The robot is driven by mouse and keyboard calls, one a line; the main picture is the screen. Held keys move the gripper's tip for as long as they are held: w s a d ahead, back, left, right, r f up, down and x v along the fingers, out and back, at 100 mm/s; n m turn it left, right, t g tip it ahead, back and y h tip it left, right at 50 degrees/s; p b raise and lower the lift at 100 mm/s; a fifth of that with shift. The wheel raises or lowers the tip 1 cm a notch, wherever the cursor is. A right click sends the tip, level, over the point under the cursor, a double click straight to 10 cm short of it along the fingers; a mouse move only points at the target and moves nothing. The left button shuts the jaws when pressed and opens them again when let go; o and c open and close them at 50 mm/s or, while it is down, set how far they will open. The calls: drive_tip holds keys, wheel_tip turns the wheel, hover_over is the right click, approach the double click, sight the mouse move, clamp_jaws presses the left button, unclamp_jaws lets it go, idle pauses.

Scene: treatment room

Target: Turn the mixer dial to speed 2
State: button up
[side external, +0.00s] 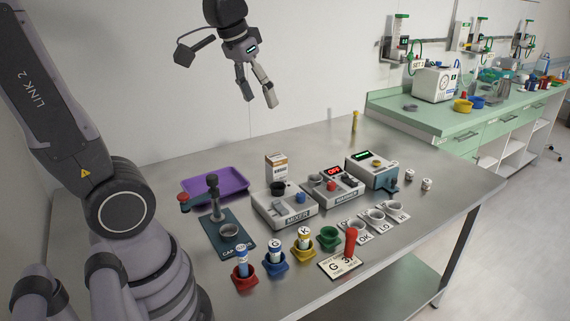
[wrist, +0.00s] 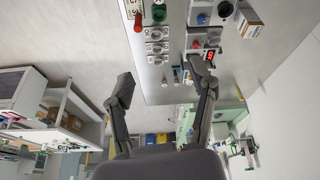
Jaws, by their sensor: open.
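The mixer (side external: 287,212) is a light grey box labelled MIXER, standing mid-table in the side view. It carries a dark round part (side external: 278,188) and a blue part (side external: 300,198) on top; I cannot make out which is the dial, or its speed marks. In the wrist view the mixer (wrist: 213,10) is at the top edge, partly cut off. My gripper (side external: 257,98) is open and empty, high above the table and apart from the mixer. Its two spread fingers also show in the wrist view (wrist: 161,80).
A warmer (side external: 345,190) with a red display stands right of the mixer, a box with a green display (side external: 372,170) beyond. A carton (side external: 276,167) and purple tray (side external: 215,184) are behind. A capping stand (side external: 213,195), coloured cups and a red-handled piece (side external: 350,243) are nearby.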

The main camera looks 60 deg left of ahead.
drive_tip(key=w+a+f+n+g, duration=0.1)
drive_tip(key=w+a+f+n, duration=0.2)
drive_tip(key=w, duration=0.5)
drive_tip(key=n+g, duration=0.3)
drive_tip(key=n, duration=0.1)
hover_over(301, 194)
wheel_tip(301, 194, down, 21)
wheel_tip(301, 194, down, 13)
drive_tip(key=shift+f, duration=0.1)
drive_tip(key=shift+c, duration=0.2)
clamp_jaws()
